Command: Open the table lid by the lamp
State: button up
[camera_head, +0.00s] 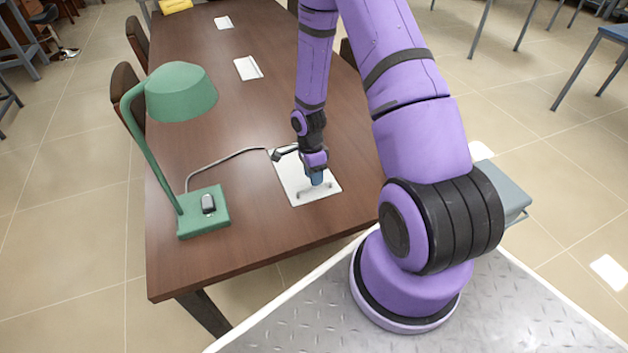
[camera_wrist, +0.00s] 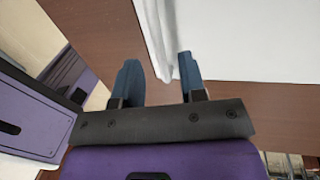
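The table lid (camera_head: 292,183) is a pale, flat panel set in the brown table top, lying flat and looking closed. A small raised strip, seemingly its handle, is near its front edge. The green lamp (camera_head: 182,92) stands on the table to its left. My gripper (camera_head: 317,180) points down over the front part of the lid. In the wrist view my gripper (camera_wrist: 158,66) has its blue fingers apart. A white edge of the lid (camera_wrist: 240,38) runs down between them, closer to the right finger. I cannot tell whether either finger touches it.
A grey cable (camera_head: 225,161) runs from the lamp base to the lid's back edge. Two more pale panels, one of them here (camera_head: 248,68), lie farther back on the table (camera_head: 215,262). Chairs (camera_head: 127,92) stand along the left side. The table's front left is clear.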

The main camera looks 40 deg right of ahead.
jog(key=shift+s+f, duration=0.2)
jog(key=shift+f, duration=0.85)
jog(key=shift+c, duration=0.2)
jog(key=shift+a, duration=0.1)
grip_shut()
jog(key=shift+r, duration=0.15)
